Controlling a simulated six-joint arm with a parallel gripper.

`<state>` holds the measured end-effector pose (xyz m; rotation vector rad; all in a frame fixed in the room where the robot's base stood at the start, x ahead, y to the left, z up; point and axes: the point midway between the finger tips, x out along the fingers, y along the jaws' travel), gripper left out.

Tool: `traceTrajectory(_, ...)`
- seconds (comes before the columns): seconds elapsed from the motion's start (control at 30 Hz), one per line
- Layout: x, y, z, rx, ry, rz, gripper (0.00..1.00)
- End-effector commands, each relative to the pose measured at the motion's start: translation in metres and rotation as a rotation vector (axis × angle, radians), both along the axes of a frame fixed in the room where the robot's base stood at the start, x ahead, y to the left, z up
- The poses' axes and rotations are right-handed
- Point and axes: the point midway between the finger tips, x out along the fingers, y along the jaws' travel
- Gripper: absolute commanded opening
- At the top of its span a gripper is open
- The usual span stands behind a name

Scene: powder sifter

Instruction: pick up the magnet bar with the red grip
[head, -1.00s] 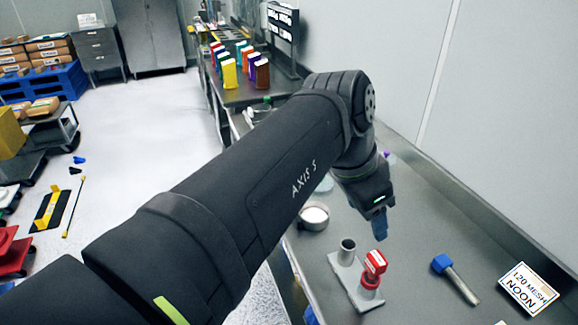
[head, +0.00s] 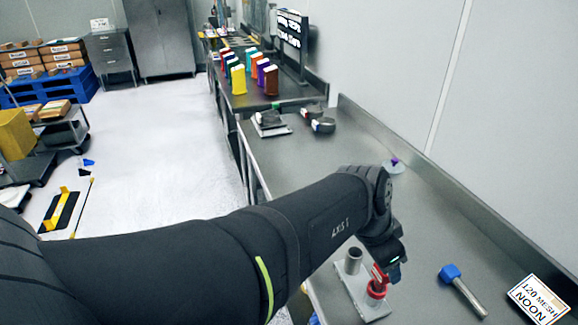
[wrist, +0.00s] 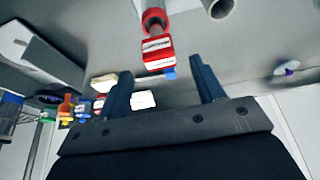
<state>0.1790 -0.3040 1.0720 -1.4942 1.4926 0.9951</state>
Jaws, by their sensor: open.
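The magnet bar with the red grip (head: 379,276) stands in a grey two-socket holder (head: 352,290) on the bench. Its labelled red block also shows in the wrist view (wrist: 158,48), with a red collar beyond it. My gripper (head: 393,273) is open, close beside the red grip in the head view. In the wrist view its two dark blue fingers (wrist: 160,68) are spread, with the red block just past the tips and roughly between them. Whether they touch it cannot be told. The bar's lower part is hidden in the holder.
The holder's other socket (head: 355,255) looks empty. A blue-gripped bar (head: 462,286) lies on the bench to the right, near a "120 MESH NOON" sign (head: 538,300). A dish with a purple knob (head: 394,164) stands by the back wall. Coloured packs (head: 250,75) stand farther off.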

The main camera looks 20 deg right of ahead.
Motion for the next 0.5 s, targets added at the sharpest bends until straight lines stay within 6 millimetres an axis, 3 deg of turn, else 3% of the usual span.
traceTrajectory(0.23,0.000,-0.012,-0.032,0.005,0.004,-0.002,0.62)
traceTrajectory(0.5,0.001,-0.016,-0.041,0.002,0.002,-0.001,0.62)
